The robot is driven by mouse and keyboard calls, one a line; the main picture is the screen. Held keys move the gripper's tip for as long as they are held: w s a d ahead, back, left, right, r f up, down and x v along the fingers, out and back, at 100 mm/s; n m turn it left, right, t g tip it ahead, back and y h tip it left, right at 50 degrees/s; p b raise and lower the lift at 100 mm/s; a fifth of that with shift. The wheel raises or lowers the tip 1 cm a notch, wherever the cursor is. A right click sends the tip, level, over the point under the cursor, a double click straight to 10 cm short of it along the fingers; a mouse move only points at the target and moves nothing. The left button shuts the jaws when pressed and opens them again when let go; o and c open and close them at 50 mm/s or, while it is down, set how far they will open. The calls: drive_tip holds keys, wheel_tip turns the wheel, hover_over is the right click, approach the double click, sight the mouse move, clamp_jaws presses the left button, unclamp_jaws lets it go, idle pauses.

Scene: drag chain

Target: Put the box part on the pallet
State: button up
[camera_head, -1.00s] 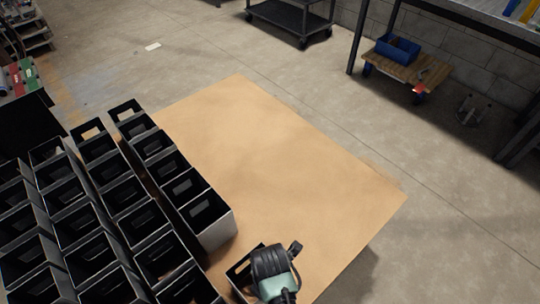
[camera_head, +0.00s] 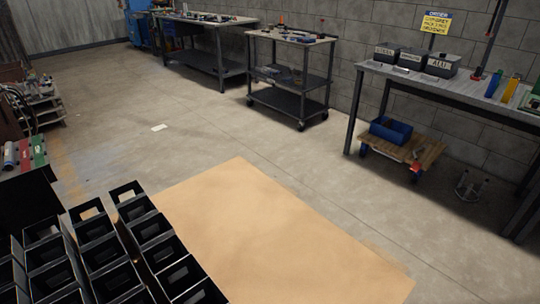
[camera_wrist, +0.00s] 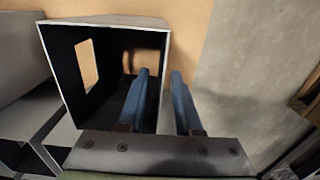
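In the wrist view, a box part (camera_wrist: 112,55) with a dark interior, pale outer faces and a rectangular cutout stands on a tan surface (camera_wrist: 187,30). My gripper (camera_wrist: 160,72) has two blue fingers apart, one against the dark interior and the other beyond the right wall. The wall lies between them; I cannot tell whether they touch it. The head view shows neither my gripper nor this box. There, a flat tan board (camera_head: 270,230) lies on the floor, with rows of black open boxes (camera_head: 110,254) at its left. I cannot tell which surface is the pallet.
Another box (camera_wrist: 22,60) stands close on the left in the wrist view. The tan board is bare right of the rows in the head view. A black cart (camera_head: 290,103), a workbench (camera_head: 455,85) and a low wooden dolly (camera_head: 405,148) stand farther back.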

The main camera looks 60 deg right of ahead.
wheel_tip(320, 180, up, 11)
drive_tip(key=p, duration=0.2)
drive_tip(key=shift+r+p, duration=0.15)
drive_tip(key=shift+p, duration=0.25)
